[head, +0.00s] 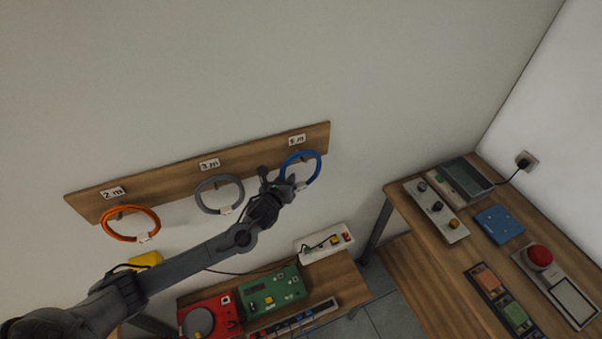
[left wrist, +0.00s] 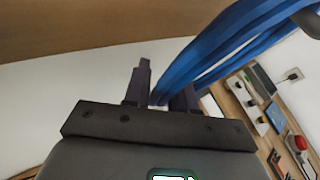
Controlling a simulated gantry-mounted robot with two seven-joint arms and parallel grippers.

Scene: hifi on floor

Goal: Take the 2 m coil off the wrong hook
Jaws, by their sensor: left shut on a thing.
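A wooden hook board (head: 255,149) on the wall carries labels reading 2 m, 3 m and what looks like 5 m. An orange coil (head: 107,231) hangs under 2 m, a grey coil (head: 200,187) under 3 m and a blue coil (head: 319,164) under the right label. The coils' own tags are too small to read. My left gripper (head: 286,188) is at the lower left of the blue coil, shut on it. In the left wrist view, the blue coil (left wrist: 225,42) runs between the fingers (left wrist: 161,92). The coil still appears to be at its hook. My right gripper is out of view.
A wooden table (head: 478,251) with several devices stands at the right. The wall above the board is clear.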

